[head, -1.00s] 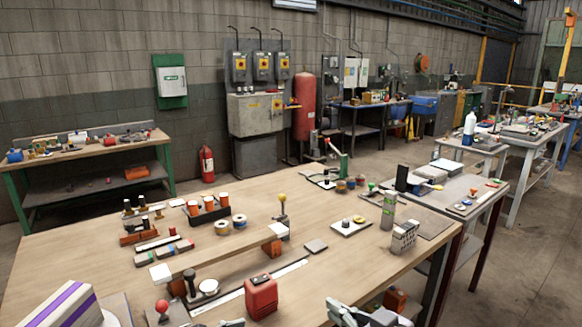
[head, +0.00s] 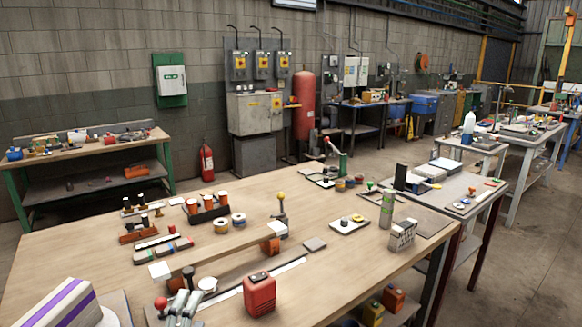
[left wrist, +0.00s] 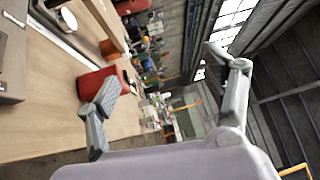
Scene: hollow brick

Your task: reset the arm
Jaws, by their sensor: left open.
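My left gripper (head: 185,308) is at the bottom edge of the head view, above the near left part of the wooden table (head: 90,243). Its grey fingers are partly cut off by the frame. In the left wrist view the gripper (left wrist: 162,68) is open, with its two fingers wide apart and nothing between them. A red can-like container (head: 259,293) stands on the table to its right in the head view. It also shows in the left wrist view (left wrist: 92,86), partly behind one finger. My right gripper is not in view.
A red-knobbed piece (head: 161,304) and a white box with a purple stripe (head: 62,306) are left of the gripper. Orange-topped pots (head: 207,208) stand farther back.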

